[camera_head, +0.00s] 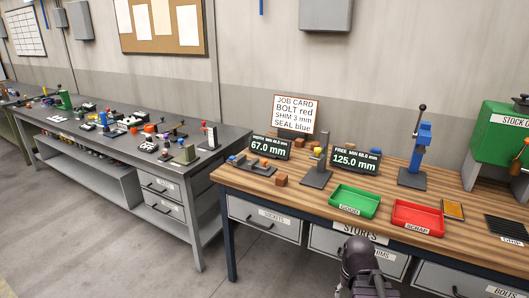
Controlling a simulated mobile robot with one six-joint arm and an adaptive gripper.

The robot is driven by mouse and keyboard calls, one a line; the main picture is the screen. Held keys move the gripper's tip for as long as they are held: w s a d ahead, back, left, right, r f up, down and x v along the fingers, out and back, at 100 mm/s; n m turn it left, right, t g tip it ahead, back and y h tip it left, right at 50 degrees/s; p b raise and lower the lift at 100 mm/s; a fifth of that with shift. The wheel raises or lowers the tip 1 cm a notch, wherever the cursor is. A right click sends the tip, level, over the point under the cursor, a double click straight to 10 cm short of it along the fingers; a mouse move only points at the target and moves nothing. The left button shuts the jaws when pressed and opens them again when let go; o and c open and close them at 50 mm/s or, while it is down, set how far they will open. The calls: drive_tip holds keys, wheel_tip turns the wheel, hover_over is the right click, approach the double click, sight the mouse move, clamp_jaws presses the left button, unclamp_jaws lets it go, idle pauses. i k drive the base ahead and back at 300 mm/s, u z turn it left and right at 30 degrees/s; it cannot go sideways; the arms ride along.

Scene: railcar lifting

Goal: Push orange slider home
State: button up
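A small orange piece (149,128) sits among several small fixtures on the grey workbench (228,140) at the left. It may be the orange slider, but it is too small to tell its shape or how far along any track it sits. A dark part of my own arm shows at the bottom, in front of the wooden bench. No gripper fingers can be made out. The arm part is well to the right of the grey bench and apart from the orange piece.
The wooden bench (460,178) holds a green tray (372,205), a red tray (440,222), two digital displays, a blue press (420,145) and a job card (296,115). A green cabinet (500,140) stands far right. Open floor (120,250) lies front left.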

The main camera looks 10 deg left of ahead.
sight(256, 163)
drive_tip(key=u, duration=0.3)
drive_tip(key=i, duration=0.9)
drive_tip(key=u, duration=0.45)
drive_tip(key=i, duration=0.7)
drive_tip(key=u, duration=0.25)
